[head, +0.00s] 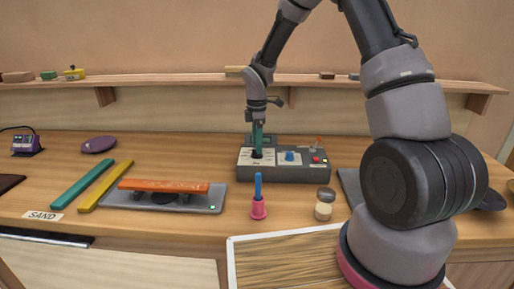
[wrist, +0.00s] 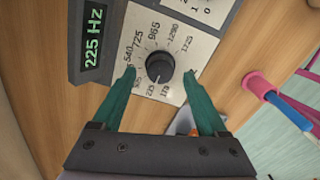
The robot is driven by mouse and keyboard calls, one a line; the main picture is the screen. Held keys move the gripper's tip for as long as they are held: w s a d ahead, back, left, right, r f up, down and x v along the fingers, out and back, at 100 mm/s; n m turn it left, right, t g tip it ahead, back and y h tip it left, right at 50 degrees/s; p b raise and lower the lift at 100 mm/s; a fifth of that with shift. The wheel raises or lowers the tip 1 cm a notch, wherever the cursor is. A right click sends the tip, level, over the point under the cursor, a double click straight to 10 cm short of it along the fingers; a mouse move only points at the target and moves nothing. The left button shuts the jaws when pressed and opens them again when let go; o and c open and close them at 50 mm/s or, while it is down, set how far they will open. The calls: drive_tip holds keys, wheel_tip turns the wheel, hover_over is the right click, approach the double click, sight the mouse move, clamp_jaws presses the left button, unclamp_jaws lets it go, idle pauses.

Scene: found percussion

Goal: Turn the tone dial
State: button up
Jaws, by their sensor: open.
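The black tone dial (wrist: 160,66) sits on a pale plate printed with a ring of numbers. It is on a grey control box (head: 300,172), and the display (wrist: 93,40) beside it reads 225 Hz. My gripper (wrist: 160,73) is open, with one teal finger on each side of the dial. I see a gap between each fingertip and the dial. In the head view my gripper (head: 257,133) points down over the left part of the box, and the dial (head: 256,154) shows just below the fingers.
A blue knob (head: 290,156) and a red button (head: 316,160) are on the same box. In front stand a pink-and-blue handled object (head: 258,205) and a small jar (head: 324,205). An orange bar (head: 165,186) on a grey base lies to the left.

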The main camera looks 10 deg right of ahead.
drive_tip(key=shift+f, duration=1.05)
clamp_jaws()
drive_tip(key=shift+m, duration=3)
